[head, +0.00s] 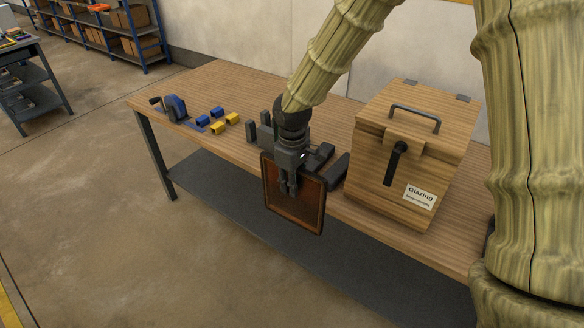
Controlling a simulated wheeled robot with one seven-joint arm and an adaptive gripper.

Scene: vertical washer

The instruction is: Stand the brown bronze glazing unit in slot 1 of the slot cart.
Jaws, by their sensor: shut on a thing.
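My gripper (289,188) points down and is shut on the top edge of the brown bronze glazing unit (296,212). The unit is a dark-framed pane with a reddish-brown face. It hangs upright in front of the workbench's front edge, with its lower part below the bench top. Dark grey block-like parts (250,131) stand on the bench behind my gripper and the unit, partly hidden by them; I cannot tell what they belong to. I cannot make out the slot cart or slot 1 for certain.
A wooden box (410,150) labelled "Glazing" stands on the workbench (210,85), right of the unit. A blue clamp-like tool (177,107) and small blue and yellow blocks (217,127) lie at left. A grey cart (30,85) stands far left. The floor in front is clear.

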